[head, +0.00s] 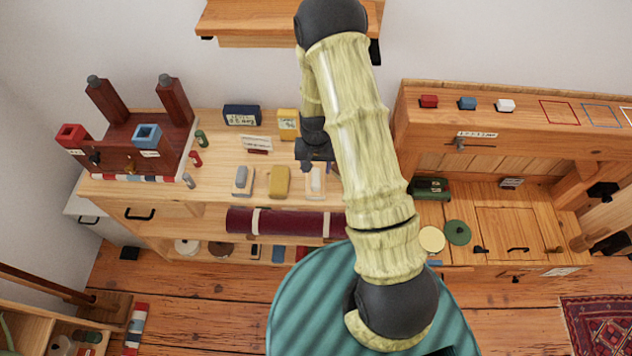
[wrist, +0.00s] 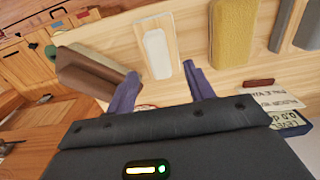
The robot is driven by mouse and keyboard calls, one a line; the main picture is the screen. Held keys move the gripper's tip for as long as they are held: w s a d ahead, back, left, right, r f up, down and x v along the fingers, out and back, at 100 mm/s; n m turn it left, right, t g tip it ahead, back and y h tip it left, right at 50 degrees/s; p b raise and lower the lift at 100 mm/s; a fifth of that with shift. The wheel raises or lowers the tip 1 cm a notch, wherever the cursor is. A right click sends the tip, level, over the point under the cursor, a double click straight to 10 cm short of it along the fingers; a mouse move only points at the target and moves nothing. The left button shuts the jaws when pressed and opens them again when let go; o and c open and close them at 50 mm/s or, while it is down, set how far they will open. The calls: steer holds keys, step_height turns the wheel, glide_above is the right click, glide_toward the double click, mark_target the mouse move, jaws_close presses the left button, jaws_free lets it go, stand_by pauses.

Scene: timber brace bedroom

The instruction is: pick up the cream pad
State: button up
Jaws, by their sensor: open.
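The cream pad (head: 316,180) lies on a small pale wooden board on the bench, at the right end of a row of three pads. In the wrist view the cream pad (wrist: 157,54) lies beyond my fingertips, roughly in line with the gap between them. My gripper (wrist: 160,82) is open, with its two purple fingers apart and nothing between them. In the head view my gripper (head: 315,163) is just behind the pad, partly hidden by my arm. I cannot tell its exact height above the bench.
The yellow pad (head: 279,181) and grey pad (head: 241,180) lie to the left. Behind stand a yellow box (head: 288,122) and a dark blue box (head: 241,115). A brown block (wrist: 92,76) is close to my left finger.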

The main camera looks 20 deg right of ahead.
mark_target(316, 176)
steer(key=shift+s+f+p, duration=0.2)
steer(key=shift+f+p, duration=0.9)
steer(key=shift+f, duration=1.5)
steer(key=shift+c, duration=0.4)
steer(key=c, duration=1)
